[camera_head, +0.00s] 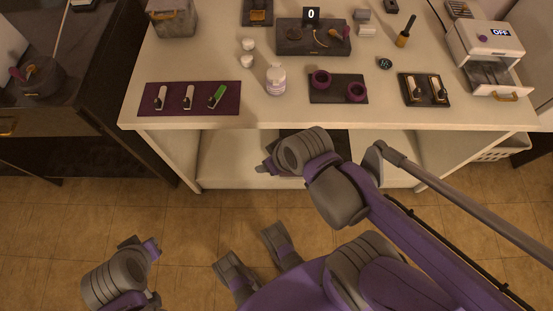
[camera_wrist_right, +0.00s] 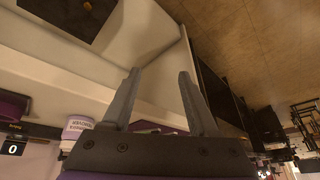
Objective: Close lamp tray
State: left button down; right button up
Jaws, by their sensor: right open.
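The white lamp box (camera_head: 484,42) with an OFF display stands at the right end of the white table. Its lamp tray (camera_head: 495,82) is slid out at the front, with a brass handle (camera_head: 507,97) on its front edge. My right gripper (camera_head: 266,167) is in front of the table's front edge, left of the tray and well apart from it. In the right wrist view my right gripper (camera_wrist_right: 159,75) is open and empty. My left gripper (camera_head: 141,245) is low over the floor at the lower left; its finger opening is not clear.
The table (camera_head: 300,119) holds a purple mat (camera_head: 231,88) with small tools, a white jar (camera_head: 276,78), a dark tray with purple rings (camera_head: 338,96), and a dark tray with two brass-trimmed pieces (camera_head: 425,90). A shelf lies below; a dark cabinet stands left.

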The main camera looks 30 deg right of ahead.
aim_at(493, 78)
jog(key=z, duration=2.95)
jog(key=i+l, duration=0.15)
jog(key=i, duration=0.5)
jog(key=i+l, duration=0.15)
jog(key=i, duration=0.45)
